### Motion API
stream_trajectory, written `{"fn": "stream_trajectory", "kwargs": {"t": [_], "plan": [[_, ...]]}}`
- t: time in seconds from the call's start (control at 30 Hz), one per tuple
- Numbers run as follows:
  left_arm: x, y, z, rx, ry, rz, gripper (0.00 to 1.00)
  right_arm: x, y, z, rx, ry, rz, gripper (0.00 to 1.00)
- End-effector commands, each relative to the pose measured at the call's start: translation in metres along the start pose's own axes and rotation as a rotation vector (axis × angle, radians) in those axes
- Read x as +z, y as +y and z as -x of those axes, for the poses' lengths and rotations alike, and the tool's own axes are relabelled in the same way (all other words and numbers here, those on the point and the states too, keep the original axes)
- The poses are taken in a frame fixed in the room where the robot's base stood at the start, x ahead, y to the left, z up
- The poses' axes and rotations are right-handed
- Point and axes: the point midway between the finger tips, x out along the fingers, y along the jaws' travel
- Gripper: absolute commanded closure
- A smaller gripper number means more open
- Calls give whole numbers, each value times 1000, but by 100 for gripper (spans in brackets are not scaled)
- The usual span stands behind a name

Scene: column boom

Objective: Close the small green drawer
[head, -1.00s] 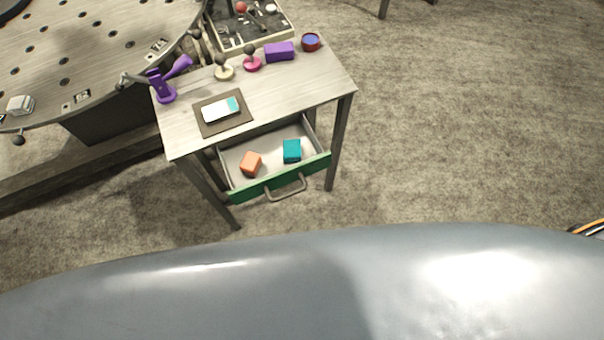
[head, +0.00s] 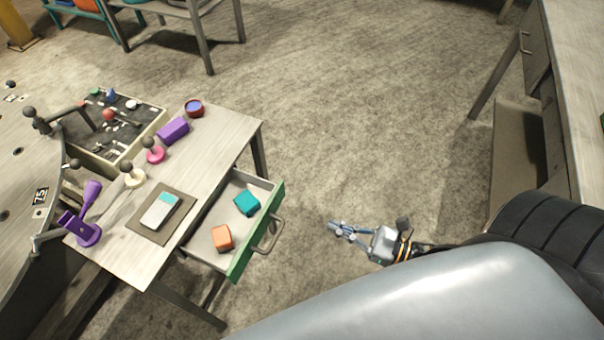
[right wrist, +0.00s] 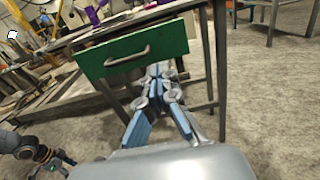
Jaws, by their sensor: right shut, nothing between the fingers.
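The green-fronted drawer (head: 238,262) is pulled out from under the small wooden table (head: 226,127). An orange block (head: 221,238) and a teal block (head: 247,203) lie in it. Its green front and grey bar handle also show in the right wrist view (right wrist: 104,58). My right gripper (head: 333,224) is shut and empty. In the head view it is to the right of the drawer handle (head: 270,236), apart from it and pointing toward it. In the right wrist view its fingertips (right wrist: 158,70) overlap the lower right of the drawer front. My left gripper is not clearly visible in the head view.
On the tabletop are a device on a dark mat (head: 148,230), a purple box (head: 173,131), a red bowl (head: 194,108) and joystick-like items. A cabinet (head: 560,90) is at right. Open floor lies between.

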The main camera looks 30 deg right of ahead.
Motion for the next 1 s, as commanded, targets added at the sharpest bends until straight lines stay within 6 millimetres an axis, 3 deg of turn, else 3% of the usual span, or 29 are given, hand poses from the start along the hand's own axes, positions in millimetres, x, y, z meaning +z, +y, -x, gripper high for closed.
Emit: {"fn": "stream_trajectory", "kwargs": {"t": [0.23, 0.6, 0.8, 1.0], "plan": [[-2, 13, 11, 16, 2, 2, 33, 4, -1, -42, -2, -5, -3, 100], [-1, 5, 27, 7, -2, -2, 33, 2, -1, -115, -3, -2, -5, 100], [-1, 4, 30, 6, -3, 0, 33, 1, -1, -133, -3, -1, -7, 100], [-1, 4, 30, 5, -3, 1, 33, 0, -1, -137, -4, 0, -7, 100]]}}
